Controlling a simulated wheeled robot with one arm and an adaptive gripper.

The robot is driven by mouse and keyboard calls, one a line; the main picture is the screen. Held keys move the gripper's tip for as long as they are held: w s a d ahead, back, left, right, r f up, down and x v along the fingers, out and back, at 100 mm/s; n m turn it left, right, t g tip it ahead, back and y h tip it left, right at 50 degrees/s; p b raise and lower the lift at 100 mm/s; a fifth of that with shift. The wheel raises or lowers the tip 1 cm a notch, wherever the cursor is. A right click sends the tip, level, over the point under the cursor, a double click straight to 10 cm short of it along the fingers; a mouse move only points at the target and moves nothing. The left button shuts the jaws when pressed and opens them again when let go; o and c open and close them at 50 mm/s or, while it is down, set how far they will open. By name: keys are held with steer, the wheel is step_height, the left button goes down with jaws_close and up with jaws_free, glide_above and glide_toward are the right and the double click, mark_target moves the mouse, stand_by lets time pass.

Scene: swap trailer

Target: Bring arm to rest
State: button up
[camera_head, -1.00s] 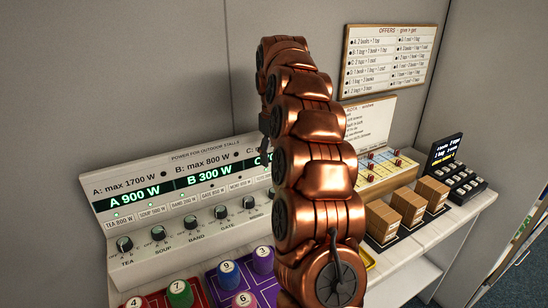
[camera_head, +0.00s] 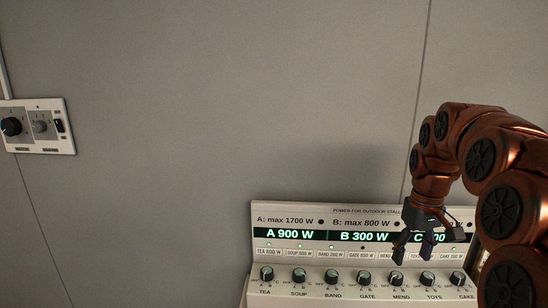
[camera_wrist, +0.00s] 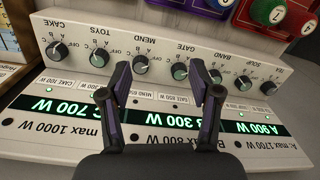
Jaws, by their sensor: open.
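My copper-coloured arm reaches in from the right of the head view. My gripper (camera_head: 418,252) hangs fingers down in front of the right part of the power panel (camera_head: 300,222). In the wrist view my gripper (camera_wrist: 164,85) shows two dark fingers spread apart with nothing between them. The panel (camera_wrist: 80,150) lies beyond the fingers and appears upside down there. Its displays read A 900 W, B 300 W and, in the wrist view, C 700 W. I cannot tell if the fingers touch the panel.
A row of knobs (camera_head: 333,277) runs along the panel's front. A wall plate with a dial and switch (camera_head: 38,126) is at the far left. Numbered round pieces (camera_wrist: 268,12) stand in coloured trays near the panel. The wall between is bare.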

steer(key=s+a+f, duration=0.2)
steer(key=s+a, duration=0.2)
steer(key=s, duration=0.6)
steer(key=s+a+f+m+g+p, duration=0.1)
steer(key=s+a+f, duration=0.2)
steer(key=s, duration=0.7)
steer(key=s+a+f+m, duration=0.1)
steer(key=s+a+f, duration=0.2)
steer(key=s, duration=0.8)
steer(key=a, duration=0.2)
steer(key=shift+a+f+g, duration=0.25)
steer(key=shift+a+g, duration=0.05)
steer(key=shift+c, duration=0.2)
